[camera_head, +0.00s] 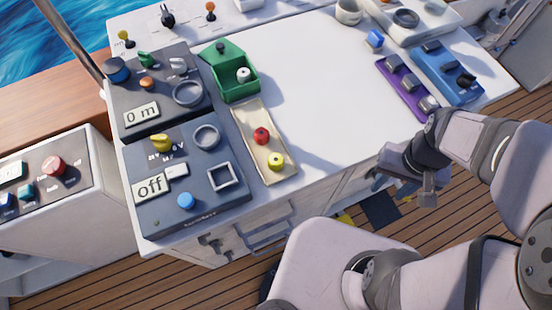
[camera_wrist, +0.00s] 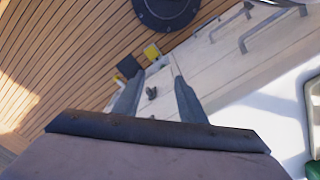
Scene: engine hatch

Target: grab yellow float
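The likely yellow float (camera_head: 276,161) is a small round yellow piece with a dark centre. It sits in the near end of a narrow beige tray (camera_head: 283,178) on the white worktop. A similar red piece (camera_head: 261,136) sits in the same tray, just behind it. My gripper (camera_head: 402,186) is well to the right of the tray, by the worktop's front edge, and appears empty. In the wrist view my gripper (camera_wrist: 158,92) shows two fingers spread apart, with the cabinet front and deck behind them. The yellow float is not visible in the wrist view.
Dark control panels (camera_head: 180,192) with knobs and rings stand left of the tray. A green open box (camera_head: 238,90) is behind it. A purple tray (camera_head: 403,92) and a blue tray (camera_head: 446,76) lie at right. The worktop's middle is clear.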

